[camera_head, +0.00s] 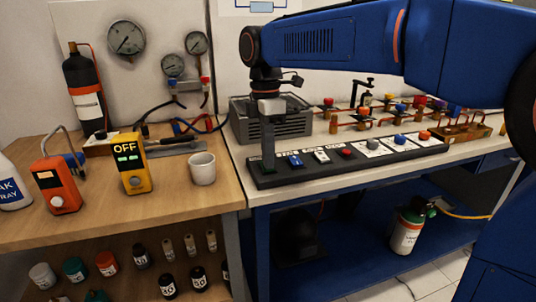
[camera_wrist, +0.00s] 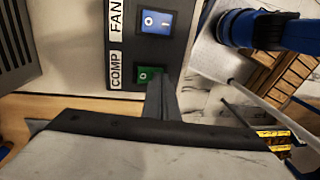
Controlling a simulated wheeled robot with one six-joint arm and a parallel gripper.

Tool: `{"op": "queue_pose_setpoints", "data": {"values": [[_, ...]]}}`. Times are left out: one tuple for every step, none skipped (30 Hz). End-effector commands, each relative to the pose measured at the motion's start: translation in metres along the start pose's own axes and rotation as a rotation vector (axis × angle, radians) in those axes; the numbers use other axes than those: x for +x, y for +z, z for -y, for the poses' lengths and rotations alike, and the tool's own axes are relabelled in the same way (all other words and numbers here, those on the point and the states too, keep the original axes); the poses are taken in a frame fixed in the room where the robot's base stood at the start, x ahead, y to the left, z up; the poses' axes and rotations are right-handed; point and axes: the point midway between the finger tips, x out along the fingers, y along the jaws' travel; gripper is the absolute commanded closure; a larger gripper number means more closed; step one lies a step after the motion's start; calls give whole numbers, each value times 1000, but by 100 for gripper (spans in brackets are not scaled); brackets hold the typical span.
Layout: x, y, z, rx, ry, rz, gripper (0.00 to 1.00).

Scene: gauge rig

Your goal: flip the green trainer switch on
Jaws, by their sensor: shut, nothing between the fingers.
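The green switch (camera_wrist: 148,74), labelled COMP, sits at the end of the black trainer panel (camera_wrist: 125,70) in the wrist view. A blue rocker switch labelled FAN (camera_wrist: 155,22) is beside it. In the head view the panel (camera_head: 370,160) lies on the right bench, and my gripper hides most or all of the green switch. My gripper (camera_head: 268,168) is shut, empty and points down at the panel's left end. In the wrist view its fingertips (camera_wrist: 160,82) are at the green switch's edge; I cannot tell whether they touch it. The switch's on or off position is unclear.
The blue switch (camera_head: 295,161) and several other controls line the panel to the right. A grey vented box (camera_head: 268,118) stands close behind my gripper. On the left bench are a white cup (camera_head: 202,169) and a yellow meter reading OFF (camera_head: 134,168).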

Motion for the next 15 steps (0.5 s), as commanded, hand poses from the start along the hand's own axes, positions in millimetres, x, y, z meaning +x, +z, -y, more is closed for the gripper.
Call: {"op": "queue_pose_setpoints", "data": {"values": [[1, 0, 0, 0, -2, 1, 100], [1, 0, 0, 0, -3, 1, 100], [1, 0, 0, 0, -3, 1, 100], [1, 0, 0, 0, -3, 1, 100], [1, 0, 0, 0, -3, 1, 100], [1, 0, -1, 0, -3, 1, 100], [1, 0, -2, 0, -3, 1, 100], [0, 0, -2, 0, -3, 1, 100], [0, 0, -4, 0, -3, 1, 100], [-1, 0, -5, 0, -3, 1, 100], [-1, 0, -6, 1, -3, 1, 100], [-2, 0, -7, 1, -3, 1, 100], [-2, 0, -8, 1, -3, 1, 100], [-2, 0, -10, 1, -3, 1, 100], [-3, 0, -11, 1, -3, 1, 100]]}}
